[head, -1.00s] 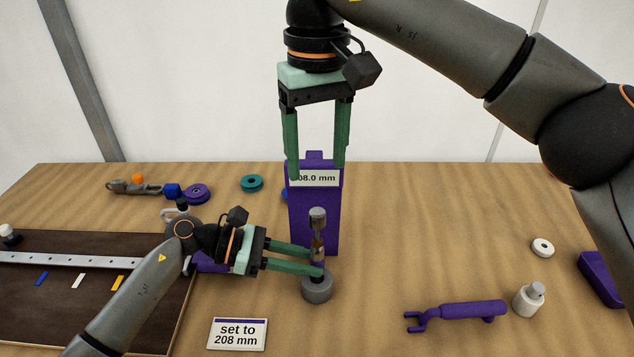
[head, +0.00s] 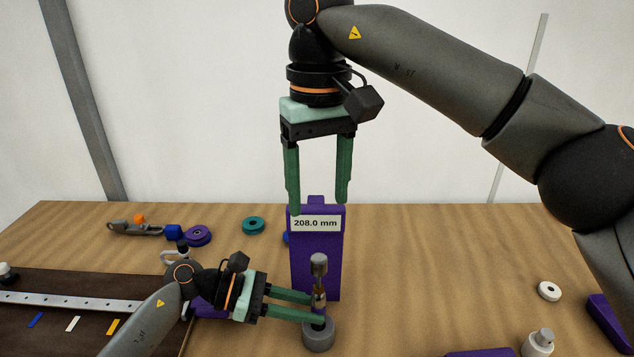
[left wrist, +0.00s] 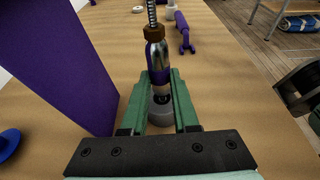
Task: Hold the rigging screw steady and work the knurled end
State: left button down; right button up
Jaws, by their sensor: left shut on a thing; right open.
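The rigging screw (head: 319,267) stands upright in a round grey base (head: 318,338), with a grey fitting at its top. In the left wrist view its silver body (left wrist: 156,55) carries a brown collar (left wrist: 154,33) with a threaded rod above; a purple band shows lower down. My left gripper (head: 317,309) is shut on the lower body, from the left. My right gripper (head: 318,207) is open and empty, pointing down above the screw, apart from it. The purple gauge (head: 318,257) behind the screw reads 208.0 mm on its display (head: 315,223).
A dark board (head: 60,290) with a metal rail lies left. A purple spool (head: 197,236), a teal ring (head: 253,225) and a grey fitting (head: 135,228) lie at the back left. A white ring (head: 549,291) and a white cylinder (head: 538,343) are on the right. Table between is clear.

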pick_arm(q)
jog(key=shift+a+f, duration=0.1)
jog(key=shift+f, duration=0.25)
dwell(0.4)
jog(key=c, duration=1)
grip_release()
jog(key=shift+c, duration=0.2)
jog(key=o, duration=0.4)
jog(key=shift+r, duration=0.25)
jog(key=shift+o, duration=0.2)
jog(key=v, duration=1.2)
